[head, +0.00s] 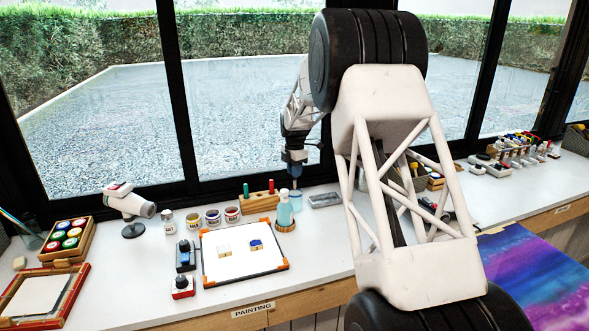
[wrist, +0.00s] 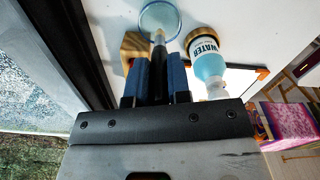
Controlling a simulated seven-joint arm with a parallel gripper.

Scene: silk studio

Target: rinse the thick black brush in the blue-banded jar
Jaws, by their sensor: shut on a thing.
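My gripper (head: 293,168) points down at the back of the white table, with its blue fingers (wrist: 159,68) shut on the thick black brush (wrist: 158,84). The brush lies between the fingers, its pale metal end toward the jar. The blue-banded jar (head: 295,198) stands directly below my gripper; its round blue rim (wrist: 174,8) shows in the wrist view. The brush's lower end overlaps the jar's mouth there. Its bristles are hard to make out, and I cannot tell how deep they reach.
A water bottle (head: 284,211) stands close in front of the jar, also in the wrist view (wrist: 207,62). A wooden brush block (head: 259,204) is just left. A framed white sheet (head: 240,262) lies nearer. A grey tin (head: 324,200) lies right. The window is close behind.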

